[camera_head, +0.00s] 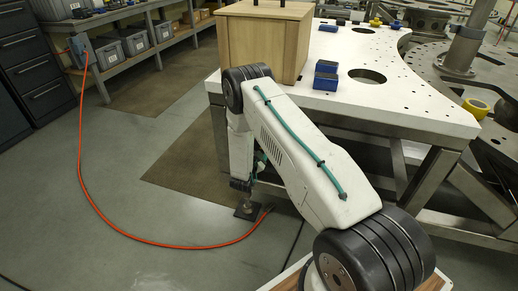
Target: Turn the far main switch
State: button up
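No thing is clearly recognisable as the main switch. A small blue-grey box (78,48) is mounted at the left end of the far shelf, with an orange cable running from it; any knob or lever on it is too small to tell. My white arm crosses the middle of the view and bends down beside the white table. My gripper (246,207) hangs low in front of the table's left side, far from the box. Its fingers are dark and small, so I cannot tell whether they are open or shut, or whether they hold anything.
The orange cable (95,205) curves over the floor to near my gripper. A white perforated table (420,110) carries a wooden box (265,40) and blue blocks (326,76). Dark drawer cabinets (35,60) and grey bins (107,52) stand at far left. The left floor is mostly clear.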

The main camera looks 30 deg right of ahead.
jog(key=c, duration=1)
jog(key=shift+n, duration=0.3)
jog(key=n, duration=0.3)
jog(key=shift+n, duration=0.3)
jog(key=n, duration=0.4)
jog(key=shift+w+n, duration=0.1)
jog(key=shift+n, duration=0.2)
jog(key=n, duration=0.4)
jog(key=shift+a+r, duration=0.1)
jog(key=shift+w+a+n, duration=0.1)
jog(key=shift+w+n, duration=0.05)
jog(key=shift+n, duration=2.35)
